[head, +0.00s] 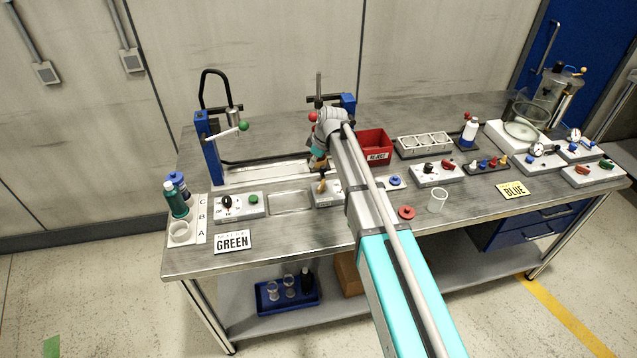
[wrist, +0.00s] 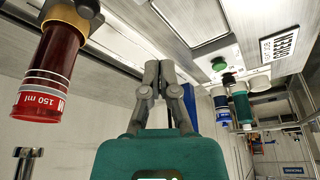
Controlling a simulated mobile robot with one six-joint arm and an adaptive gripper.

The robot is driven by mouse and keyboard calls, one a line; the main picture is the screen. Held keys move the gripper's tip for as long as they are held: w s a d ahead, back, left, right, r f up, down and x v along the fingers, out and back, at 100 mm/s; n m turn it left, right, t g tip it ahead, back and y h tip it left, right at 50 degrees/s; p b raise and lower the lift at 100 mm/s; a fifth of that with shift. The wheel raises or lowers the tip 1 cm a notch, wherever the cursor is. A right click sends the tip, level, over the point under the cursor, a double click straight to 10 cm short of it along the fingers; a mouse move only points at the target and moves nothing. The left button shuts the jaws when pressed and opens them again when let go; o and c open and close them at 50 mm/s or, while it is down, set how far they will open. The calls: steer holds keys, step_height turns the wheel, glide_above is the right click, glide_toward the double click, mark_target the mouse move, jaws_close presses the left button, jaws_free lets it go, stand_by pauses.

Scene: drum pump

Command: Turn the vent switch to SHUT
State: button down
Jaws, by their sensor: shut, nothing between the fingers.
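I cannot read which control is the vent switch. A grey control box (head: 238,206) at the left front of the bench carries a black knob (head: 226,202) and a green button (head: 252,198). The knob also shows in the wrist view (wrist: 219,64). A second box (head: 326,193) sits right of a shallow tray, partly behind my arm; its knob's setting is unreadable. My gripper shows in the wrist view (wrist: 159,72), with its fingers together and empty. In the head view it is mostly hidden behind my wrist, above the second box.
A dark red cylinder (wrist: 50,75) marked 150 ml hangs close left of my fingers in the wrist view. A blue-posted frame (head: 213,150) stands at the back left. Bottles (head: 175,200), a GREEN sign (head: 233,242) and a red bin (head: 376,142) are on the bench.

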mark_target(312, 190)
steer(key=shift+f, duration=0.1)
steer(key=b+x, duration=1)
steer(key=shift+f, duration=0.1)
steer(key=shift+s+d+r+p, duration=0.1)
steer(key=shift+s+d, duration=0.1)
steer(key=shift+d, duration=0.45)
steer(key=shift+s+d+r+p, duration=0.1)
steer(key=shift+s+d, duration=0.15)
steer(key=shift+d, duration=0.35)
steer(key=shift+s+d+r+p, duration=0.1)
steer(key=shift+s+d, duration=0.1)
steer(key=shift+d, duration=0.45)
